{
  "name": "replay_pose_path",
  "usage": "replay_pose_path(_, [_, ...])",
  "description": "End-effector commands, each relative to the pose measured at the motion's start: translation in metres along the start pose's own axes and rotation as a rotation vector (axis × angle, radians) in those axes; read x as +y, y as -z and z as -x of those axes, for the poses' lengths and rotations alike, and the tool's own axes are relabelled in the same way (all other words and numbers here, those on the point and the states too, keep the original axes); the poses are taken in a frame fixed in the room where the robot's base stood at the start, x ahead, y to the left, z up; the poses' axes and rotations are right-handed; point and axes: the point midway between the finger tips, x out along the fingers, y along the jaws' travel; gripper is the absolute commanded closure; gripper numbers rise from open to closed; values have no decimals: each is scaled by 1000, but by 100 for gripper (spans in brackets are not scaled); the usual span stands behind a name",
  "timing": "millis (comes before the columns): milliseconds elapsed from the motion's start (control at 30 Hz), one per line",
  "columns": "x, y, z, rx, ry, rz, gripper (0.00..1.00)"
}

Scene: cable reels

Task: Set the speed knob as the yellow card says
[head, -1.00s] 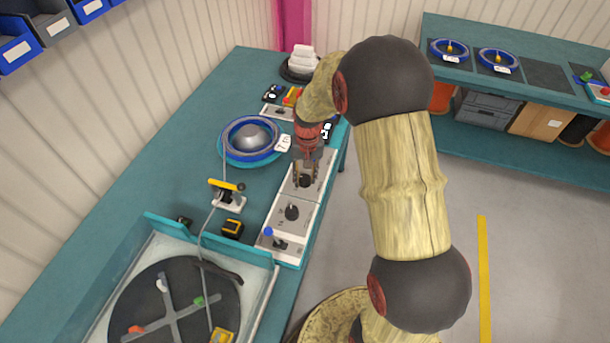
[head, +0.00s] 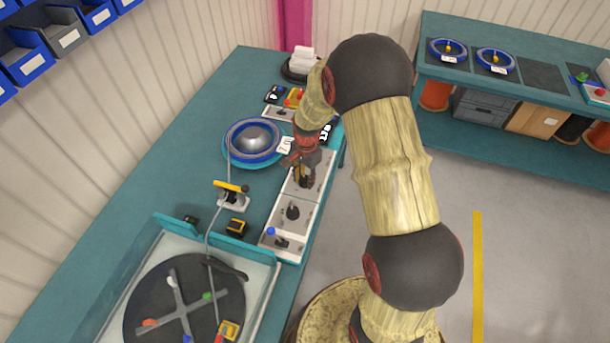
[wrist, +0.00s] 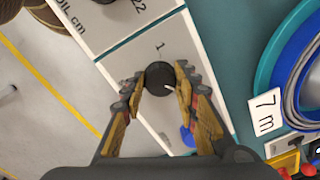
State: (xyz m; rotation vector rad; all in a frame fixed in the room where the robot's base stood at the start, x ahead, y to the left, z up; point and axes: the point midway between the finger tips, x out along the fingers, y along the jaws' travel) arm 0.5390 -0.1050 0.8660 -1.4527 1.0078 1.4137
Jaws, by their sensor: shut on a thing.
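My gripper (wrist: 158,86) is shut on a round black knob (wrist: 160,78) on a pale panel, with a finger on each side. A white pointer mark on the knob points to the lower right in the wrist view, and a "1" is printed above the knob. In the head view my gripper (head: 305,180) is over the far section of the panel (head: 323,166), hiding most of the knob. A neighbouring section (wrist: 120,30) reads "COIL cm" and "22" in the wrist view. I cannot make out a yellow card with readable writing.
A blue reel (head: 253,141) with a white "7 m" tag (wrist: 266,112) lies beside the panel. A cable runs to the turntable (head: 150,300). Open floor lies right of the bench.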

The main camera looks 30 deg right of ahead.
Motion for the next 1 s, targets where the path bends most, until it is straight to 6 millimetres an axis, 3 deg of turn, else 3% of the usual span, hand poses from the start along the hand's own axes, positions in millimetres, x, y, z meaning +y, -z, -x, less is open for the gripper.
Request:
replay_pose_path(333, [-1, 0, 1, 6, 1, -131, 95])
replay_pose_path(867, [-1, 0, 0, 6, 1, -153, 95])
replay_pose_path(900, [-1, 0, 0, 6, 1, -153, 68])
replay_pose_path(1000, [-1, 0, 0, 6, 1, -153, 62])
